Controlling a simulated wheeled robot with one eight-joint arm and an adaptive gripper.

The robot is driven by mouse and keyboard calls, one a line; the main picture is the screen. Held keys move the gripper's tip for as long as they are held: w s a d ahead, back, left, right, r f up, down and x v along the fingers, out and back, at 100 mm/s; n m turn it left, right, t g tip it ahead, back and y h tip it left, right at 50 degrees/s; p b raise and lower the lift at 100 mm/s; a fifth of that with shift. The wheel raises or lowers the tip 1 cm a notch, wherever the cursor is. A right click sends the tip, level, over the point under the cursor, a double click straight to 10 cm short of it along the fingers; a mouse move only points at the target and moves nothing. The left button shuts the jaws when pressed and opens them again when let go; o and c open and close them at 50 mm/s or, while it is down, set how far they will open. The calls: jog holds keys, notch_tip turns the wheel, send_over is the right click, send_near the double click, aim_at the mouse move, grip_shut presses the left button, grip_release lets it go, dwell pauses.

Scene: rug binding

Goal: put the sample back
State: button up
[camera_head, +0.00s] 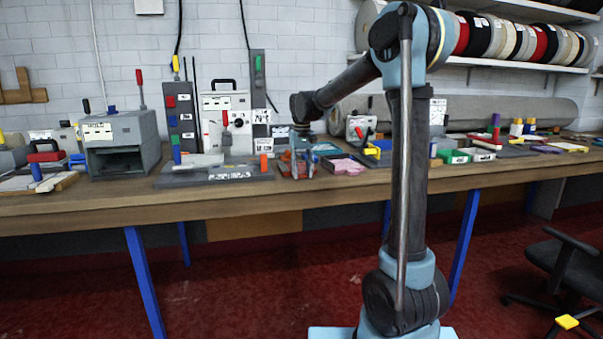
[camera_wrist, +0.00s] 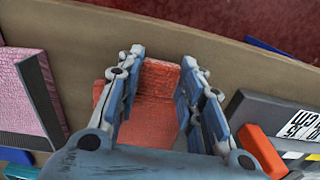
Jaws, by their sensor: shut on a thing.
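An orange-red textured sample (camera_wrist: 152,100) lies between the two fingers of my gripper (camera_wrist: 162,75) in the wrist view. The fingers are shut on it, one along each side. In the head view my gripper (camera_head: 297,165) is low over the front part of the workbench, and a bit of the red sample (camera_head: 285,172) shows by the fingers. Whether the sample touches the bench cannot be told. A pink sample (camera_head: 345,167) lies to the right on the bench. It also shows at the left of the wrist view (camera_wrist: 20,98), beside a dark edge.
A grey board (camera_head: 210,179) with a label and an orange block (camera_head: 263,162) lies just left of my gripper. The wooden bench (camera_head: 330,188) has a bare front strip. Grey machines (camera_head: 122,140) stand at the left. Green and red boxes (camera_head: 453,156) sit at the right.

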jog(key=o, duration=1.2)
jog(key=shift+c, duration=0.2)
notch_tip(320, 180, up, 12)
jog(key=s+d+f+m+t, duration=0.1)
jog(key=s+d+f, duration=0.3)
jog(key=s+d, duration=0.45)
jog(key=s+d+f+m, duration=0.1)
jog(key=s+d+f, duration=0.3)
jog(key=s+d, duration=0.5)
jog(key=s+d+f, duration=0.3)
jog(key=s+f, duration=0.6)
jog(key=s+d+f+m+t, duration=0.1)
jog(key=s+d+f, duration=0.2)
jog(key=s+f, duration=0.6)
jog(key=shift+s+f, duration=0.15)
jog(key=shift+f, duration=0.35)
